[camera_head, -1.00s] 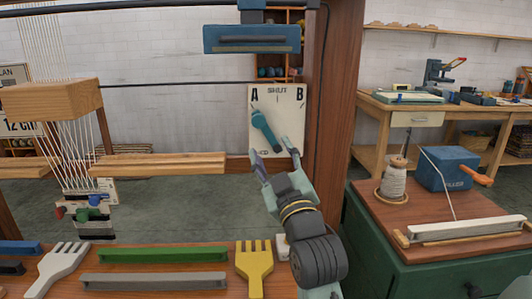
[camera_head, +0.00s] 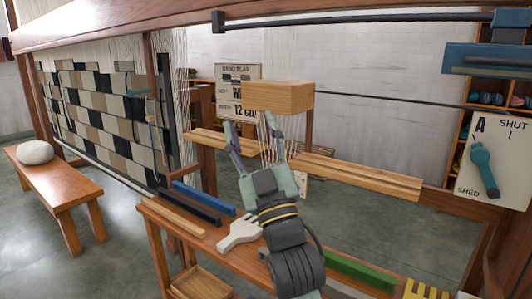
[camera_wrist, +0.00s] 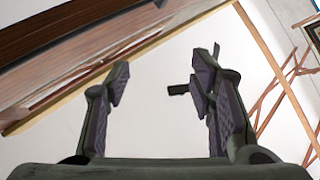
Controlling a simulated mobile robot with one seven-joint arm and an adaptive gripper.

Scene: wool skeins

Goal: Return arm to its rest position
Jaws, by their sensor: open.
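My gripper (camera_head: 249,128) points up and away from me in the head view, with its two fingers spread and nothing between them. It appears in front of the wooden block (camera_head: 279,96) and the hanging cords; I cannot tell how far behind it they are. The wrist view shows both fingers of my gripper (camera_wrist: 160,78) apart, with a pale wall beyond and no object in the gap. The teal shed lever (camera_head: 484,168) on its white board (camera_head: 503,183) is well to the right, clear of my gripper, and tilts toward A.
A bench below my arm holds a white comb (camera_head: 240,232), a blue bar (camera_head: 203,197), a green bar (camera_head: 360,270) and a yellow comb (camera_head: 425,291). A wooden beam (camera_head: 370,180) crosses behind. Checkered weaving (camera_head: 100,110) and a low bench (camera_head: 62,188) stand left.

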